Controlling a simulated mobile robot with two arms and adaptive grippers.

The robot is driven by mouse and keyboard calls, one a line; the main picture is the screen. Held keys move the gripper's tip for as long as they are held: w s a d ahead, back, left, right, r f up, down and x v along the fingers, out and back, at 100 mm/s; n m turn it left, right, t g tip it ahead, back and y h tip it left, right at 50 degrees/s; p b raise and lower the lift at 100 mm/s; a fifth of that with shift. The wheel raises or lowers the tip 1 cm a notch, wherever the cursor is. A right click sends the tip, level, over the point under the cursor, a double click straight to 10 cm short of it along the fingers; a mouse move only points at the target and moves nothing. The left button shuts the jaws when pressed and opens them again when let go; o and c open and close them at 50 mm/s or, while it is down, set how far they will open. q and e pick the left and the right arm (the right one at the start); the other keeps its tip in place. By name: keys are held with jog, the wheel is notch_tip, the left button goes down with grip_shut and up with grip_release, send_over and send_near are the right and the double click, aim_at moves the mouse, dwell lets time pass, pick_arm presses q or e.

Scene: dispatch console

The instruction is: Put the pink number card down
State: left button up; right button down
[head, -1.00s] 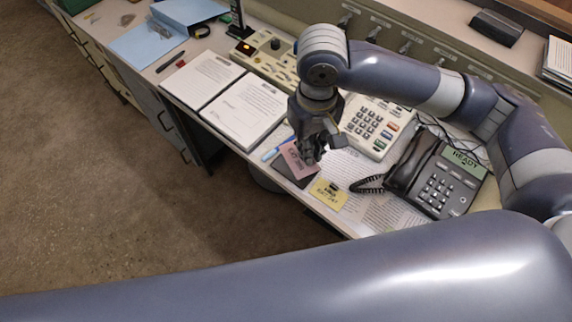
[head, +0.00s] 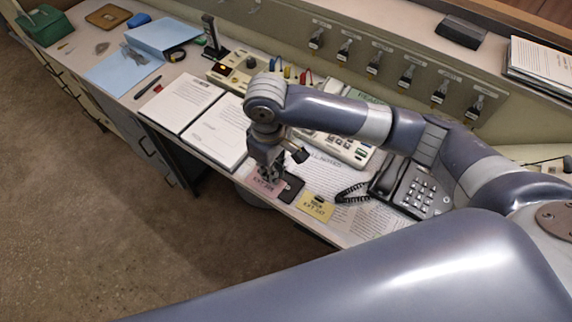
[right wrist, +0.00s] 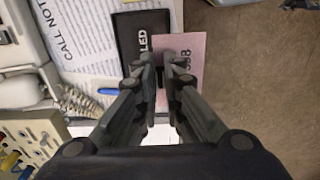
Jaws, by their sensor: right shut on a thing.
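The pink number card (head: 266,187) is at the front edge of the desk, with dark printing partly hidden by my fingers. My right gripper (head: 271,174) points down and is shut on it; the right wrist view shows the fingers (right wrist: 160,65) at the pink card (right wrist: 188,48). A black card or pad (head: 293,188) with pale lettering lies right beside it in the head view; in the right wrist view the pink card overlaps its edge. I cannot tell whether the pink card touches the desk. My left gripper is not in view.
A yellow card (head: 315,208) lies right of the black one. A corded phone (head: 411,188) stands further right on printed sheets. White papers (head: 216,132) lie to the left, and a blue pen (right wrist: 95,91) is near the gripper. Open floor lies beyond the front edge.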

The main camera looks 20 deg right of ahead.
jog(key=d, duration=0.1)
jog(key=w+d, duration=0.2)
jog(key=d, duration=0.1)
jog(key=shift+f, duration=0.25)
jog(key=shift+f+p, duration=0.35)
jog(key=shift+f, duration=1.4)
jog(key=shift+f, duration=0.55)
jog(key=c, duration=1.7)
grip_release()
jog(key=shift+r, duration=0.3)
notch_tip(320, 180, up, 13)
jog(key=shift+f, duration=0.2)
